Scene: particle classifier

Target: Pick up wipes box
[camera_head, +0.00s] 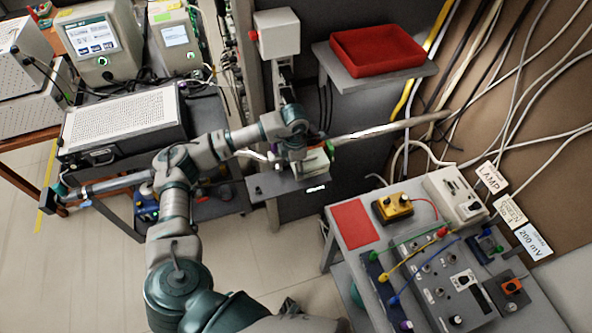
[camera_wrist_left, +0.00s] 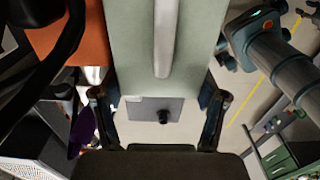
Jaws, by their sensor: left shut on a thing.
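The wipes box is a pale green box (camera_head: 316,163) at the small grey shelf in the middle of the head view. In the left wrist view the pale green box (camera_wrist_left: 135,45) fills the top centre, with a long white strip along its middle. My left gripper (camera_head: 302,160) reaches it from above and is shut on it. In the left wrist view the fingers of my left gripper (camera_wrist_left: 158,98) lie on either side of the box. I cannot tell whether the box touches the shelf. My right gripper does not show.
The small grey shelf (camera_head: 262,187) is under the box. A red tray (camera_head: 378,50) sits on a higher shelf behind it. A bench with a red mat (camera_head: 353,223), a yellow device (camera_head: 392,207) and cables stands at right. A perforated grey instrument (camera_head: 125,122) stands at left.

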